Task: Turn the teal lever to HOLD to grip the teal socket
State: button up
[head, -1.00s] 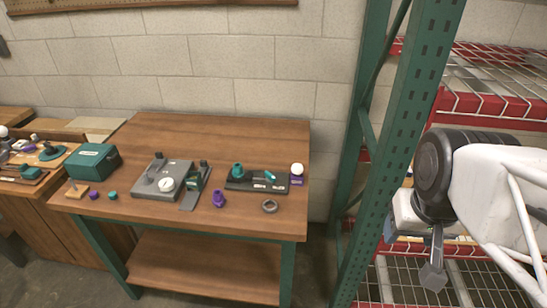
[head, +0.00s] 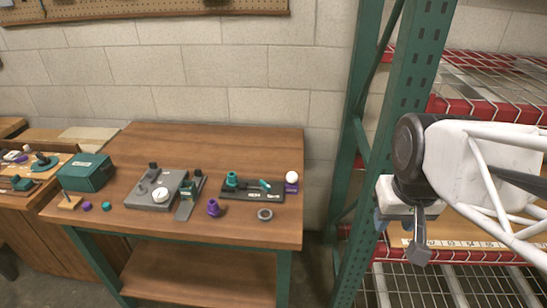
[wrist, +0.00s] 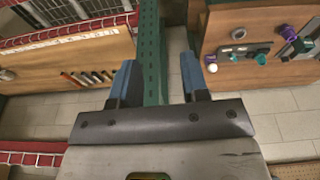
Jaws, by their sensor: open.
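The teal socket (head: 231,180) stands upright at the left end of a black base plate (head: 236,195) on the wooden table. The small teal lever (head: 265,185) sits to its right on the same plate; the lettering by it is too small to read. In the wrist view the socket (wrist: 261,59) shows at the upper right, far from the fingers. My gripper (wrist: 156,82) is open and empty, its two blue-grey fingers apart. In the head view my gripper (head: 418,255) hangs in front of the red-edged shelving, well right of the table.
A green upright post (head: 375,130) stands between my arm and the table (head: 210,140). On the table are a white ball (head: 292,177) on a purple holder, a grey ring (head: 265,214), a purple part (head: 213,208), a grey fixture (head: 146,198) and a teal box (head: 88,172).

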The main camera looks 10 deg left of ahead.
jog(key=w+a+n, duration=0.2)
jog(key=w+a, duration=0.3)
jog(key=w, duration=0.7)
jog(key=n+g, duration=0.2)
jog(key=n, duration=0.4)
send_over(265, 183)
notch_tip(265, 183, down, 20)
jog(key=shift+d+r, duration=0.1)
jog(key=shift+r, duration=0.15)
jog(key=shift+a+f, duration=0.2)
jog(key=shift+f, duration=0.1)
jog(key=shift+f, duration=3.8)
grip_shut()
